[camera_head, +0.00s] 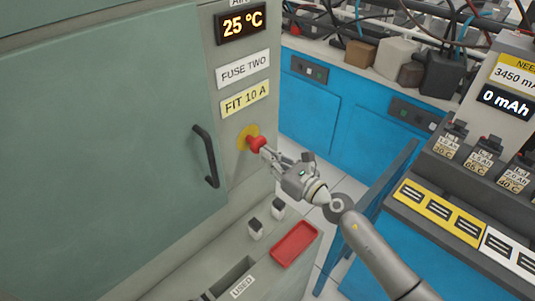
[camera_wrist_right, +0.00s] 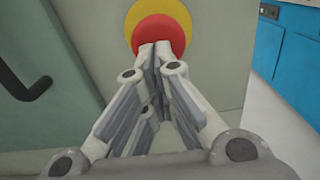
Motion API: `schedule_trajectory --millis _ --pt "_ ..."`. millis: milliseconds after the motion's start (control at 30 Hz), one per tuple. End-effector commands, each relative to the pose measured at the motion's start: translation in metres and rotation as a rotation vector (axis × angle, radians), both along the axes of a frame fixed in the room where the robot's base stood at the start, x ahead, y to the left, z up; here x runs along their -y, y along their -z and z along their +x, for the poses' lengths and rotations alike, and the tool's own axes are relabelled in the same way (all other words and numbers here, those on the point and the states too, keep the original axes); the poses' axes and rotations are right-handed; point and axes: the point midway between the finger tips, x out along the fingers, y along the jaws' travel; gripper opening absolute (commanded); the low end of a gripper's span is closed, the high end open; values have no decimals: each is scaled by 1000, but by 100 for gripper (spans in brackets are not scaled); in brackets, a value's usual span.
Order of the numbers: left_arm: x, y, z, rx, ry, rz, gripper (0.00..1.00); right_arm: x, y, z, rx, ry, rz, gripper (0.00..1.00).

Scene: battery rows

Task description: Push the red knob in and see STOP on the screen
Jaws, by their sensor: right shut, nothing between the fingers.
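The red knob (camera_head: 256,144) sits on a yellow round plate on the grey cabinet front, below the FIT 10 A label. In the right wrist view the red knob (camera_wrist_right: 160,32) is straight ahead, with the yellow plate (camera_wrist_right: 205,14) around it. My right gripper (camera_head: 265,151) is shut and empty. Its fingertips (camera_wrist_right: 155,46) overlap the knob's lower face and look at or very near it; I cannot tell whether they touch. The screen (camera_head: 241,23) at the top of the cabinet reads 25 °C. My left gripper is not in view.
A dark door handle (camera_head: 206,157) is left of the knob. Below, a ledge holds a red tray (camera_head: 294,244), two small fuse-like blocks (camera_head: 266,217) and a slot marked USED (camera_head: 232,276). A battery rack (camera_head: 470,190) stands at right, before blue cabinets (camera_head: 310,95).

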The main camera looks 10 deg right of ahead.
Motion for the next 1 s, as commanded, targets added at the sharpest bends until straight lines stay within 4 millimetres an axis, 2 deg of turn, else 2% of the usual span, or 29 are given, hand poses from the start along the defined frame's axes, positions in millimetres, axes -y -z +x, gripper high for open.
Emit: schedule_trajectory --millis 500,767,1000 --pt "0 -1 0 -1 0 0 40 -5 0 7 0 -1 0 0" --pt "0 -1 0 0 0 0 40 -16 0 25 1 -1 -1 0" --pt "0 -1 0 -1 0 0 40 -16 -1 25 1 0 0 0"
